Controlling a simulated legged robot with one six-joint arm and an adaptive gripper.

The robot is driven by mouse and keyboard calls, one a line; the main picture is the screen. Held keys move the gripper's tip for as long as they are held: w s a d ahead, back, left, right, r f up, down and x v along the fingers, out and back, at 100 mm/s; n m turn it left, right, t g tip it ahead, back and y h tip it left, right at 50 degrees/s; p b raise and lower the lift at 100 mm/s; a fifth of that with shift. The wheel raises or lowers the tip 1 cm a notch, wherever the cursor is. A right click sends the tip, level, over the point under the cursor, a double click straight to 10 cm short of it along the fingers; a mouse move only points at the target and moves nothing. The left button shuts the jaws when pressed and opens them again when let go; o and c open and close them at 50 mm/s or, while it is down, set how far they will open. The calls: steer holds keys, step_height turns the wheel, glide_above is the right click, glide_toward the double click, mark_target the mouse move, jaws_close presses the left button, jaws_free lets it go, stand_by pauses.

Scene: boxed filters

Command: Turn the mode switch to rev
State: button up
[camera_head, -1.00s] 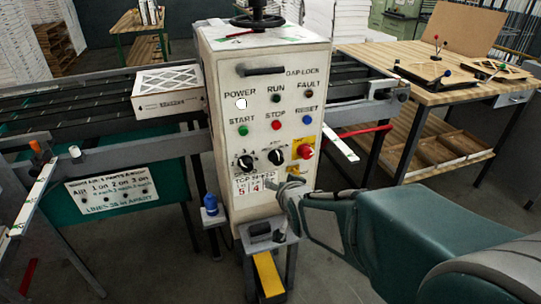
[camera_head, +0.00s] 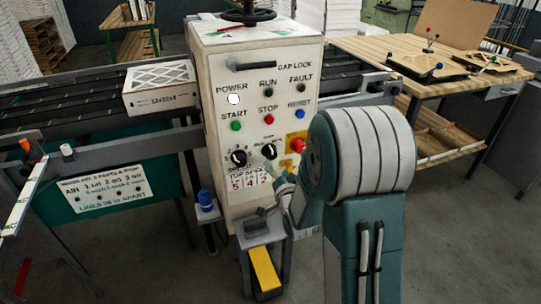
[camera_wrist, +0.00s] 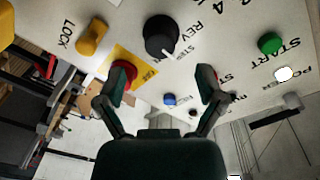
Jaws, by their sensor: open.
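The mode switch is a black round knob with a white pointer line. In the head view it is the right one of two black knobs (camera_head: 270,151) on the cream control panel (camera_head: 250,105). In the wrist view the black knob (camera_wrist: 160,36) has the word REV beside it, and its white line points away from that word, toward the picture's lower right. My gripper (camera_wrist: 165,84) is open and empty, its fingers apart from the knob. In the head view my gripper (camera_head: 283,180) is just below the knob, partly hidden by my arm.
A red switch on a yellow plate (camera_head: 297,146) sits right of the knob. Above are red stop (camera_head: 268,119), green start (camera_head: 236,126) and blue (camera_head: 299,115) buttons. A yellow lock knob (camera_wrist: 92,36) shows in the wrist view. A boxed filter (camera_head: 160,86) lies on the conveyor.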

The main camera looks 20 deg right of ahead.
mark_target(271, 157)
steer(key=w, duration=0.6)
steer(key=shift+w+d, duration=0.3)
steer(key=shift+w, duration=0.1)
steer(key=shift+c, duration=0.4)
steer(key=shift+s, duration=0.1)
steer(key=c, duration=1.1)
